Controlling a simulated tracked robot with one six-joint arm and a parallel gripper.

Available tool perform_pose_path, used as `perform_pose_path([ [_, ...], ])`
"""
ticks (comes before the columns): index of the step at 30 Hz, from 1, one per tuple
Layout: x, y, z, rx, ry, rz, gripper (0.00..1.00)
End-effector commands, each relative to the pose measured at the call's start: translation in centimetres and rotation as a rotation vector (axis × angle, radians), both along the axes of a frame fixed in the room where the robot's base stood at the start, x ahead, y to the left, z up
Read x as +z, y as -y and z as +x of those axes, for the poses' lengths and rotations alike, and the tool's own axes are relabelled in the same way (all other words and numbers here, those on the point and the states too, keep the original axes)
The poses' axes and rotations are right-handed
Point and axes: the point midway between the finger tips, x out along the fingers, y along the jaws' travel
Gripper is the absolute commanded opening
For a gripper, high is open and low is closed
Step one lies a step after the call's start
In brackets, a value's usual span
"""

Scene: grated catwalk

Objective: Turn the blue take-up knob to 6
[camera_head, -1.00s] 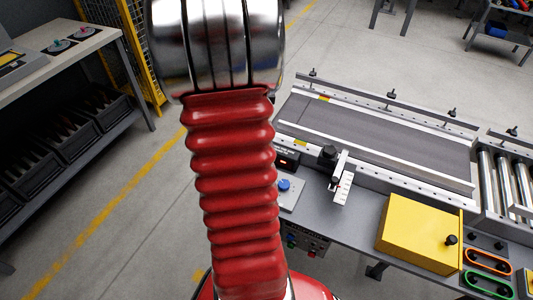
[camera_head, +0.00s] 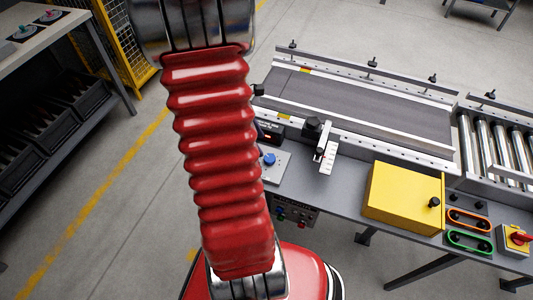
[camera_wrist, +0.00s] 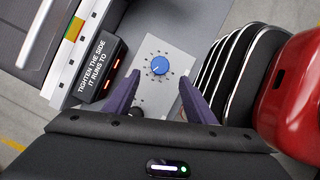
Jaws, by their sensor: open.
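The blue take-up knob (camera_wrist: 160,66) sits on a light grey plate (camera_wrist: 152,50) with a ring of dark marks around it, near the middle of the wrist view. It also shows in the head view (camera_head: 269,159), just right of my red arm. A white pointer line on the knob points to the left in the wrist view. The numbers on the dial are too small to read. My gripper (camera_wrist: 158,98) is open, its two purple fingers apart, with the knob beyond the fingertips and roughly between them. My gripper does not show in the head view.
A black box (camera_wrist: 104,67) lettered "TIGHTEN THE SIDE IT RUNS TO" stands left of the plate. The conveyor belt (camera_head: 360,100) lies behind, with a black clamp knob (camera_head: 313,126) and white scale. A yellow box (camera_head: 400,195) stands to the right.

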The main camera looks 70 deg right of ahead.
Motion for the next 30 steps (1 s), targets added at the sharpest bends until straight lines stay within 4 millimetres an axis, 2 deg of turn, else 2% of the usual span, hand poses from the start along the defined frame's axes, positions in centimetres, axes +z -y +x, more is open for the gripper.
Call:
perform_pose_path([
  [9, -4.6, 0.4, -1.8, -0.001, -0.001, 0.003, 0.5],
  [15, -6.6, 0.6, -2.7, -0.001, -0.001, 0.002, 0.5],
  [20, -7.3, 0.7, -2.9, -0.001, 0.0, 0.001, 0.5],
  [28, -7.3, 0.7, -2.9, -0.001, 0.0, 0.0, 0.5],
  [30, -7.3, 0.7, -2.9, -0.001, 0.0, 0.0, 0.45],
])
